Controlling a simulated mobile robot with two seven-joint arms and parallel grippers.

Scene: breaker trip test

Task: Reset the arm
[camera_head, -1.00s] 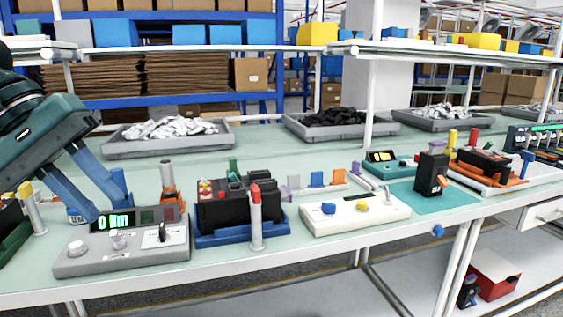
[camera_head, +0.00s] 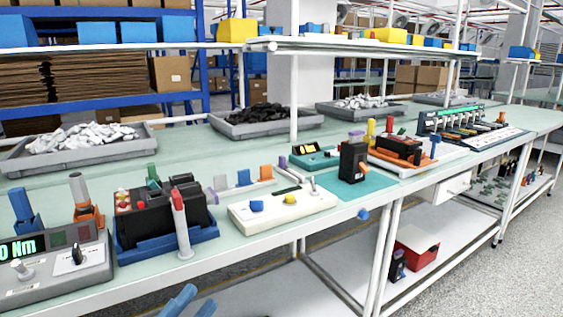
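My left gripper (camera_head: 199,297) shows only as two blue fingers at the bottom edge of the head view. They are apart with nothing visible between them, in front of the table edge and clear of the devices. My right gripper is not in view. A grey tester with a green "0 Nm" display (camera_head: 58,262) is cut off at the left. Beside it a black breaker (camera_head: 158,215) sits in a blue tray (camera_head: 165,248). A white box with a blue and a yellow button (camera_head: 283,208) stands to the right.
A black device (camera_head: 353,162) stands on a teal mat (camera_head: 362,188), with an orange-trimmed tray (camera_head: 412,165) behind. Grey bins (camera_head: 82,150) line the back under a shelf (camera_head: 370,46). Slim posts, including a red-tipped one (camera_head: 181,225), stand near the front. Open floor lies at right.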

